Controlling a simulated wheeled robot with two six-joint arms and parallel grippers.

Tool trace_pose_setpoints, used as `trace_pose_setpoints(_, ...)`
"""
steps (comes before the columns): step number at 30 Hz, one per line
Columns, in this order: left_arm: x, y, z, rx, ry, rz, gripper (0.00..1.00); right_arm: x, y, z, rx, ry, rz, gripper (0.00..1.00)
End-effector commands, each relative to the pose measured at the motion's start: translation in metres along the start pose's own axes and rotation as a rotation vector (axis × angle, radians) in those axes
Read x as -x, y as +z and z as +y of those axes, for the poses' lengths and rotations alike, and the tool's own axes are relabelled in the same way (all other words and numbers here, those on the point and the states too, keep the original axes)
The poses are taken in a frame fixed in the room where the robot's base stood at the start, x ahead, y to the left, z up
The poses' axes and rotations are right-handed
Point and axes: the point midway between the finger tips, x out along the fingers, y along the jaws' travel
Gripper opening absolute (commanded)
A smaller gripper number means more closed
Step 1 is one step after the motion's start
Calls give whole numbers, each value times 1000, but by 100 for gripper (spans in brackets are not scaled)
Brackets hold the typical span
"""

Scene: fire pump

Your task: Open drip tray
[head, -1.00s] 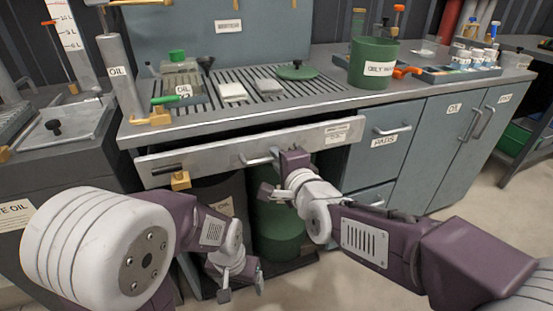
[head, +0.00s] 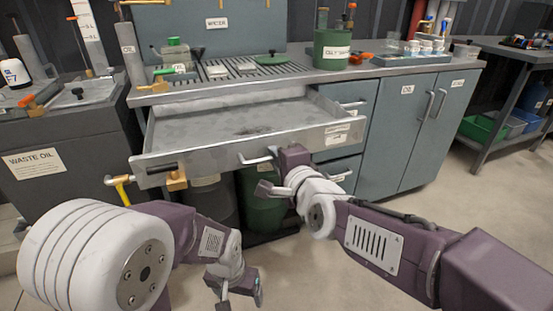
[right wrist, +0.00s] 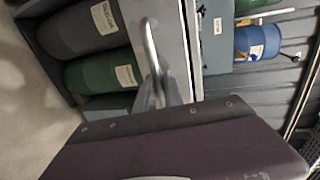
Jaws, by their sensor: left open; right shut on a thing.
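The drip tray (head: 235,122) is a shallow grey metal drawer under the slatted worktop, pulled out so its bare, stained inside shows. Its bar handle (head: 258,158) is on the middle of the front panel. My right gripper (head: 275,165) is at the handle and shut on it. The right wrist view shows the handle (right wrist: 152,48) running down to the jaws, which are partly hidden by my gripper body. My left gripper (head: 236,292) is open and empty, low in front of the cabinet, apart from the tray.
Dark and green drums stand below; the green drum (head: 262,200) is behind my right gripper. The slatted worktop (head: 215,72) holds small items. A green bin (head: 332,48) stands at its right. Floor at right is clear.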

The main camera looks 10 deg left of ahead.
Motion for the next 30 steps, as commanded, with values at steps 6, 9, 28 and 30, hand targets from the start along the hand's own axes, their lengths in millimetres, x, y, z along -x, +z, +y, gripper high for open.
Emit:
trace_pose_setpoints(6, 0, 0, 0, 0, 0, 0, 80, 0, 0, 0, 0, 2, 0, 0)
trace_pose_setpoints(9, 0, 0, 0, 0, 0, 0, 80, 0, 0, 0, 0, 1, 0, 0)
trace_pose_setpoints(28, 6, -1, 0, 0, 0, 0, 80, 16, 0, -3, 0, 0, -1, 34)
trace_pose_setpoints(30, 11, -1, 0, 0, 0, 0, 80, 30, 0, -4, -1, -2, 0, 34)
